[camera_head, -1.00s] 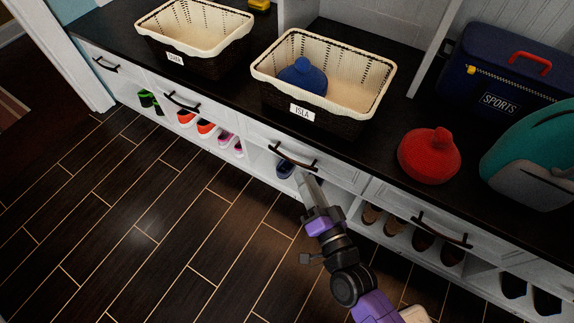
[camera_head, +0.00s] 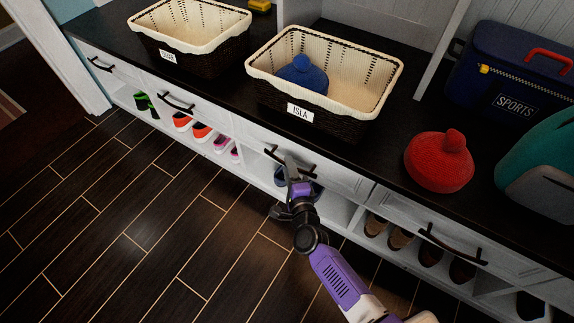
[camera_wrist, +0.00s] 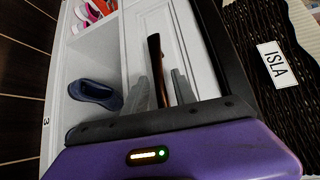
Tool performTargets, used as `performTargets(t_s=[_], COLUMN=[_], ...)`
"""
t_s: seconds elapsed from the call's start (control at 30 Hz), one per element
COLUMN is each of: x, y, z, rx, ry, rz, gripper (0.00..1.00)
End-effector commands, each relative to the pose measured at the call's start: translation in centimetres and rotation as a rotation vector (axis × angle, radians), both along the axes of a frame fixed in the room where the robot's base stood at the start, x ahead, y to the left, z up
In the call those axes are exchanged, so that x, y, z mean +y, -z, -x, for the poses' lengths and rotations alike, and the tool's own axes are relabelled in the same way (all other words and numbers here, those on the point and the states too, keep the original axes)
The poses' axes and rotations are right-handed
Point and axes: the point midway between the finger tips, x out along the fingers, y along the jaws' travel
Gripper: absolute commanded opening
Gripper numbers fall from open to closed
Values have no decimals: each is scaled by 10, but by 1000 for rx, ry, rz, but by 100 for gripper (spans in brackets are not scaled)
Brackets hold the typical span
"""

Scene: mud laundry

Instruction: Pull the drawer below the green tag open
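The white drawer below the ISLA basket has a dark curved handle (camera_head: 304,167). It looks closed in its white front (camera_head: 335,176). My gripper (camera_head: 291,167) is at this handle. In the wrist view the two grey fingers of my gripper (camera_wrist: 160,86) stand apart, one on each side of the handle (camera_wrist: 155,55), with gaps visible. Contact with the handle cannot be told. Other closed drawers carry dark handles at the left (camera_head: 176,102), far left (camera_head: 101,63) and right (camera_head: 453,246). I see no green tag in either view; the ISLA tag (camera_head: 300,112) is white.
The dark countertop (camera_head: 385,150) holds the ISLA basket (camera_head: 340,110) with a blue round item (camera_head: 303,76), another basket (camera_head: 190,60), a red round item (camera_head: 438,162), a blue bag (camera_head: 505,65) and a teal bag (camera_head: 540,150). Shoes fill cubbies below. The wooden floor (camera_head: 120,210) is clear.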

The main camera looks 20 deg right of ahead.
Motion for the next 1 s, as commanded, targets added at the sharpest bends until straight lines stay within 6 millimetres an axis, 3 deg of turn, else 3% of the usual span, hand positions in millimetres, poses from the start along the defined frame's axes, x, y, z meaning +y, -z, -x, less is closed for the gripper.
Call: performTargets(t_s=[0.2, 0.5, 0.7, 1.0], x=[-3, -3, -3, -3], y=[4, 3, 3, 3], z=[-20, -22, -22, -22], rx=[0, 0, 0, 0], ry=[-1, -1, -1, -1], rz=[2, 3, 3, 3], gripper=[32, 32, 0, 0])
